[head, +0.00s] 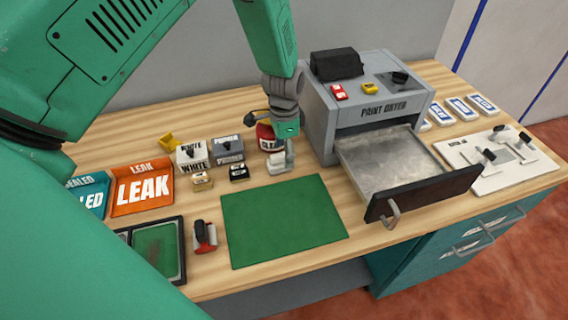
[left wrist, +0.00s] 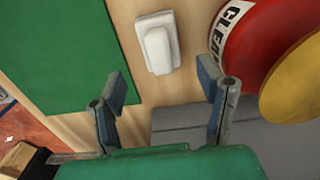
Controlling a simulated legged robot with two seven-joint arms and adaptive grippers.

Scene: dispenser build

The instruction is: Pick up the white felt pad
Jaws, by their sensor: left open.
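The white felt pad (head: 276,165) lies on the wooden bench, just behind the green mat (head: 283,222). In the left wrist view the white pad (left wrist: 158,45) looks like a small block with a rounded raised part on a flat base. My left gripper (head: 289,157) points down beside the pad and partly covers it in the head view. In the left wrist view the left gripper (left wrist: 162,85) has its fingers spread with nothing between them. The pad is ahead of the fingertips, roughly in line with the gap. My right gripper is not in view.
A red can (head: 266,135) stands close behind my left gripper. The grey paint dryer (head: 375,105) with its tray (head: 385,165) pulled out is to the right. Small labelled blocks (head: 229,149) and an orange LEAK bin (head: 143,188) are to the left. The green mat is bare.

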